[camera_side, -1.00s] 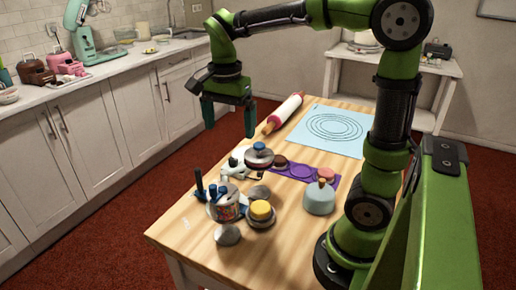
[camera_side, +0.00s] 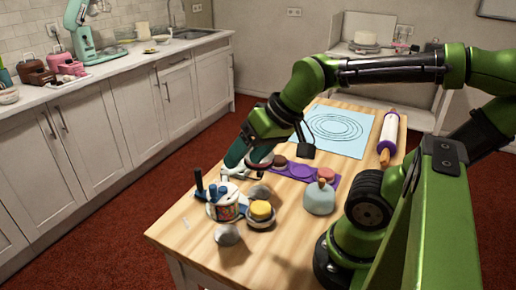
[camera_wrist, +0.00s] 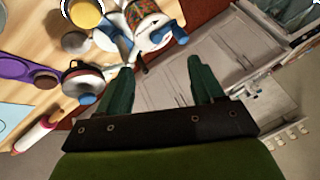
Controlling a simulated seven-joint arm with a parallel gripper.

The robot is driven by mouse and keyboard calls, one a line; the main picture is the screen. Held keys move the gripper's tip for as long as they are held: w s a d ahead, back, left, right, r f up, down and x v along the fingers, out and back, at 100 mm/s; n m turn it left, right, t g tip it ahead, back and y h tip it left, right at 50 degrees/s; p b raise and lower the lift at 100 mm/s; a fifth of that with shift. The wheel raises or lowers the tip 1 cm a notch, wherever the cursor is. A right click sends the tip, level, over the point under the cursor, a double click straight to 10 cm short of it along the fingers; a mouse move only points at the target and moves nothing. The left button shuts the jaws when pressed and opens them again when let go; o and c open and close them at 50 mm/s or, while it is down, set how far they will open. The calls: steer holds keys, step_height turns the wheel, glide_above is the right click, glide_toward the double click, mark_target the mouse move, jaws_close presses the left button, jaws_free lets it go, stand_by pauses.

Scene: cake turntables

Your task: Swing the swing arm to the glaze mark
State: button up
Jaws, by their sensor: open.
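I cannot surely tell which part is the swing arm, and I make out no glaze mark. A round dark piece with a red-banded rim and blue knob (camera_wrist: 84,97) sits at the table's left side; in the side view (camera_side: 258,161) my gripper (camera_side: 234,157) partly covers it. A white pot with red markings and blue parts (camera_side: 226,204) stands nearer the camera; it also shows in the wrist view (camera_wrist: 147,12). My gripper (camera_wrist: 160,65) is open, its fingers apart and nothing visible between them. Its left finger appears close to the blue-knobbed piece; contact cannot be told.
A yellow-topped pot (camera_side: 261,210), a grey cone (camera_side: 227,234) and a pale blue domed pot (camera_side: 320,198) stand nearby. A purple strip (camera_side: 299,171) carries round pieces. A blue mat (camera_side: 362,122) and a purple-ended rolling pin (camera_side: 389,135) lie behind.

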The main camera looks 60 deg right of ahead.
steer(key=w+d+g, duration=0.1)
steer(key=w, duration=0.2)
steer(key=w+f+n+g, duration=0.1)
steer(key=w, duration=0.2)
steer(key=w+d+f+n+g, duration=0.1)
steer(key=w, duration=0.2)
steer(key=shift+w+d+h, duration=0.35)
steer(key=shift+w+h, duration=0.05)
steer(key=c, duration=0.3)
steer(key=n+g+h, duration=0.1)
steer(key=n+g, duration=0.3)
steer(key=n, duration=0.4)
glide_above(197, 169)
step_height(197, 169, down, 3)
steer(key=shift+c, duration=0.2)
steer(key=shift+f, duration=0.4)
step_height(197, 169, down, 9)
steer(key=shift+s+r, duration=0.1)
steer(key=shift+r, duration=0.05)
steer(key=shift+c, duration=0.5)
steer(key=c, duration=0.7)
